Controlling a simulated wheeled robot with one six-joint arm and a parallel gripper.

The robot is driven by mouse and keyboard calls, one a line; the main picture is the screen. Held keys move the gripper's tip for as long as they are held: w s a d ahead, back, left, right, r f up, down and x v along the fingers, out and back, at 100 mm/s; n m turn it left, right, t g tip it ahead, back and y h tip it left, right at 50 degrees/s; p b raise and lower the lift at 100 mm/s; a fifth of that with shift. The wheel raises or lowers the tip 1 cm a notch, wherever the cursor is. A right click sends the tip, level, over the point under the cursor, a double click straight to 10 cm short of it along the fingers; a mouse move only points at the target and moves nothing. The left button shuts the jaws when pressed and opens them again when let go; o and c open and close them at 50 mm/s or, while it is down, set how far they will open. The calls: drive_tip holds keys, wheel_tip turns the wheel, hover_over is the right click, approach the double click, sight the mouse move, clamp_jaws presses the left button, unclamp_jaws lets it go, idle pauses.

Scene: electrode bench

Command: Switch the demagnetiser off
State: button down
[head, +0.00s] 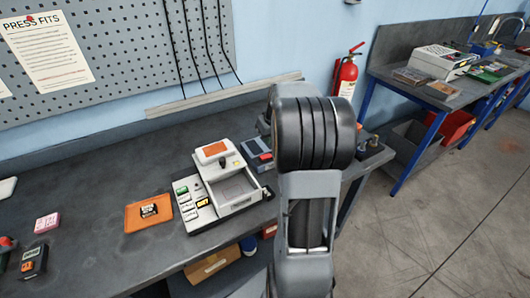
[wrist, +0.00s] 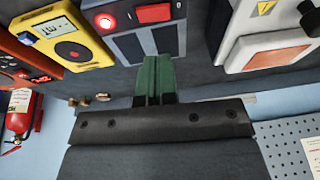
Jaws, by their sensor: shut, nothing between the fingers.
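A dark grey-blue box with a red rocker switch (wrist: 155,13) and a glowing red lamp (wrist: 105,20) fills the top middle of the wrist view; I take it to be the demagnetiser (wrist: 130,45). In the head view the demagnetiser (head: 256,147) stands at the back of the bench, partly covered by my arm. My gripper (wrist: 158,60) is shut and empty, its green fingertips over the lower edge of the box in the wrist view, below the rocker in the picture. Whether they touch the box I cannot tell. The gripper is hidden behind my arm in the head view.
A yellow meter (wrist: 60,38) is close on the demagnetiser's left in the wrist view, a white machine with an orange panel (wrist: 275,50) on its right. In the head view the white machine (head: 195,212) stands beside an orange tray (head: 133,220).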

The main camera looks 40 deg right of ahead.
sight(263, 157)
drive_tip(key=x, duration=0.4)
drive_tip(key=p+x, duration=0.1)
drive_tip(key=x, duration=0.1)
drive_tip(key=shift+s+a+f, duration=0.15)
drive_tip(key=shift+s+f, duration=0.15)
drive_tip(key=shift+f, duration=0.05)
drive_tip(key=shift+a+f, duration=0.1)
drive_tip(key=shift+f, duration=0.7)
drive_tip(key=shift+a, duration=0.1)
